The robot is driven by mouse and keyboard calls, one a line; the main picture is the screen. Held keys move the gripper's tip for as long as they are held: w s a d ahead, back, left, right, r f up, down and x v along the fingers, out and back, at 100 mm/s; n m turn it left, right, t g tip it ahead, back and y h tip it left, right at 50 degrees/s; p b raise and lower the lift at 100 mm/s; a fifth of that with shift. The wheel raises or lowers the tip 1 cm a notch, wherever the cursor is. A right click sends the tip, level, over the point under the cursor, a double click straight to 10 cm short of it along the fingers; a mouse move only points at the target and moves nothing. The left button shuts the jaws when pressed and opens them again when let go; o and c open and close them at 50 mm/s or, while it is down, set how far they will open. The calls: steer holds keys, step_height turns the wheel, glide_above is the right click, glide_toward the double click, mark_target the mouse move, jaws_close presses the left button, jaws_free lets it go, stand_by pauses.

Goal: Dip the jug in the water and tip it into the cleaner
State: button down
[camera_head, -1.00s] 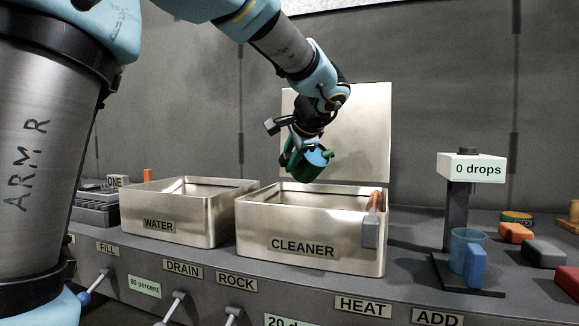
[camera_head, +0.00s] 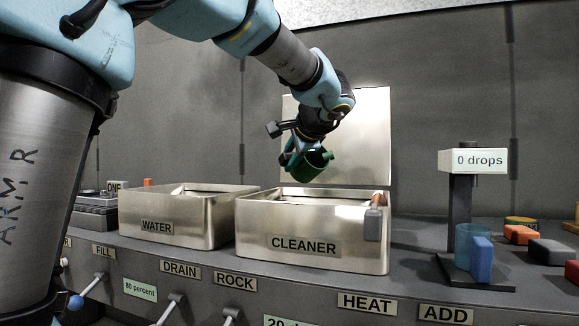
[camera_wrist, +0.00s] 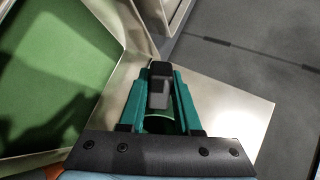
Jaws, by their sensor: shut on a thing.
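A green jug (camera_head: 312,167) hangs tilted above the cleaner tank, a metal box labelled CLEANER (camera_head: 336,253). My gripper (camera_head: 291,160) is shut on the jug; its teal fingers also show in the wrist view (camera_wrist: 160,100), around a dark grey part there. The inside of the jug is hidden, so I cannot tell whether it holds water. The water tank (camera_head: 190,228), labelled WATER, stands left of the cleaner. In the wrist view, a tank with a green inside (camera_wrist: 50,65) lies at the left; I cannot tell which tank it is.
An upright metal panel (camera_head: 362,130) stands behind the cleaner tank. An orange and grey piece (camera_head: 373,223) hangs on its right front rim. A dropper stand reading 0 drops (camera_head: 480,161) and a blue cup (camera_head: 470,240) stand at the right. Labelled levers (camera_head: 174,300) line the front.

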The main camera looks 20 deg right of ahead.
steer(key=shift+w+f+t+b, duration=0.15)
steer(key=shift+t+b, duration=1.45)
steer(key=shift+b, duration=3.4)
steer(key=shift+r+b, duration=0.2)
steer(key=shift+b, duration=0.35)
